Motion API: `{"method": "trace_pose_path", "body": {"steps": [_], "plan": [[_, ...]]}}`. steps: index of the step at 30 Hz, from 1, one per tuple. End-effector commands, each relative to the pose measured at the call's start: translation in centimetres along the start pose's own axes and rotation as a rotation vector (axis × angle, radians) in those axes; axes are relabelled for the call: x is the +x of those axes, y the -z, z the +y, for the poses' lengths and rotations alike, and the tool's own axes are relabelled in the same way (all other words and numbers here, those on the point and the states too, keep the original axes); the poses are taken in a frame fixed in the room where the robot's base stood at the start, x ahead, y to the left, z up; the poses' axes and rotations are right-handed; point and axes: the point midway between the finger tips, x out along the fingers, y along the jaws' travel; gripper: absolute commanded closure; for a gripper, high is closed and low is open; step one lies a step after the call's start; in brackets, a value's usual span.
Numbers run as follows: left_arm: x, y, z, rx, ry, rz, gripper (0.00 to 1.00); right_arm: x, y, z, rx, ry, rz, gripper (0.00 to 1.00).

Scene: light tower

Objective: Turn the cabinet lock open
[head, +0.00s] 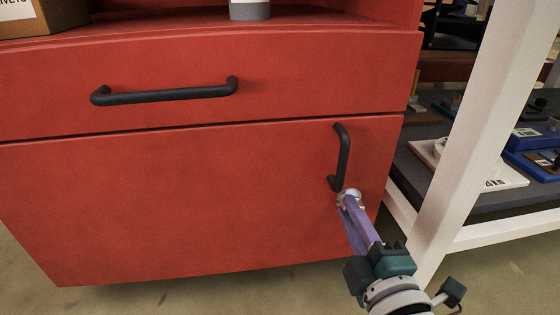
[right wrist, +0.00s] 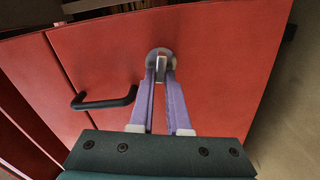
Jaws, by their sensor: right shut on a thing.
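The red cabinet (head: 150,200) has a closed lower door with a black vertical handle (head: 342,158). The lock (head: 350,196), a round silver piece with a turn knob, sits on the door just below that handle, and it also shows in the right wrist view (right wrist: 160,54). My right gripper (head: 347,203) has its purple fingers at the lock, shut on its knob; the right wrist view shows the fingertips (right wrist: 160,72) on either side of it. The fingers partly hide the lock in the head view. My left gripper is not in view.
A drawer with a black horizontal handle (head: 165,92) is above the door. An open shelf on top holds a cardboard box (head: 40,18) and a grey-and-white container (head: 250,10). A white post (head: 480,140) stands close to the right of my right arm, with a shelf of items behind.

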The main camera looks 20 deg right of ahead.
Motion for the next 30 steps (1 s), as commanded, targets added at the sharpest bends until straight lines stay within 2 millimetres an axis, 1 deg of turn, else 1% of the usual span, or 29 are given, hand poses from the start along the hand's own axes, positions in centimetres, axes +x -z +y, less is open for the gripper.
{"method": "trace_pose_path", "body": {"steps": [6,12,18,30], "plan": [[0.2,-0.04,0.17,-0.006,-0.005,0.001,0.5,-0.01,-0.05,-0.22,-0.132,0.001,-0.001,1.0],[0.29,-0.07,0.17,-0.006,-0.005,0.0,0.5,-0.01,-0.06,-0.28,-0.204,0.001,-0.001,1.0],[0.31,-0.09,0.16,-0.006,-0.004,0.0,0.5,-0.01,-0.05,-0.29,-0.234,0.001,-0.001,1.0],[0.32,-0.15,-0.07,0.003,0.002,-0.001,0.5,-0.01,-0.07,-0.29,-0.24,0.001,0.0,1.0]]}}
